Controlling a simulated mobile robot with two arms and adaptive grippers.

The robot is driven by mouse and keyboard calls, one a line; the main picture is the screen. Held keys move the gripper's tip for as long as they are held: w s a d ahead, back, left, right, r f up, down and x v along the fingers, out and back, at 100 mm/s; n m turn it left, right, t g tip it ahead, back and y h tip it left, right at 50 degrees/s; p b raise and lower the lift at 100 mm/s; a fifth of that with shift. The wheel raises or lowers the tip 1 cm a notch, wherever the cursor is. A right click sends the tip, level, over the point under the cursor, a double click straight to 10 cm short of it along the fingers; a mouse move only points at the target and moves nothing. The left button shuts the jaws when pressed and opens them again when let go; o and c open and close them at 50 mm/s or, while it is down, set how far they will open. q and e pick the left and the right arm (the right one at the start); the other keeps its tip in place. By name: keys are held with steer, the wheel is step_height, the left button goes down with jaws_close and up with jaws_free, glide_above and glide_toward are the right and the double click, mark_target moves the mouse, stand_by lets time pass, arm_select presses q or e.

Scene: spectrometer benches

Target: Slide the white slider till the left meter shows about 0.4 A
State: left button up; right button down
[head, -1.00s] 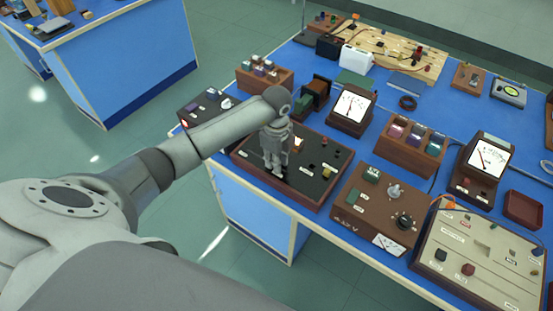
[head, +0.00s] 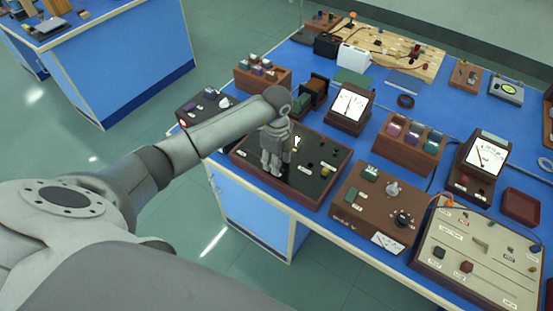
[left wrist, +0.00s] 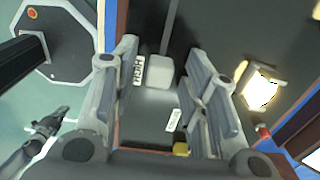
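The white slider (left wrist: 159,72) is a pale block on a dark panel in the left wrist view. A label lies on its left, and a slot runs up from it. My left gripper (left wrist: 160,85) is open, one finger on each side of the slider, with gaps showing. In the head view the left gripper (head: 276,165) points down at the black panel (head: 315,160) and hides the slider. The left meter (head: 350,103) has a white dial; its reading is too small to tell. My right gripper (left wrist: 50,122) seems to show small at lower left; its state is unclear.
A second meter (head: 484,155) stands at the right. A brown box with knobs (head: 375,205) adjoins the panel on the right, with a cream board (head: 475,260) beyond. Wooden racks (head: 410,143) (head: 263,76) stand behind. A lit lamp (left wrist: 260,85) is right of the gripper.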

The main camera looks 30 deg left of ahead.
arm_select(q)
step_height(320, 180, up, 12)
stand_by(0.6)
stand_by(0.5)
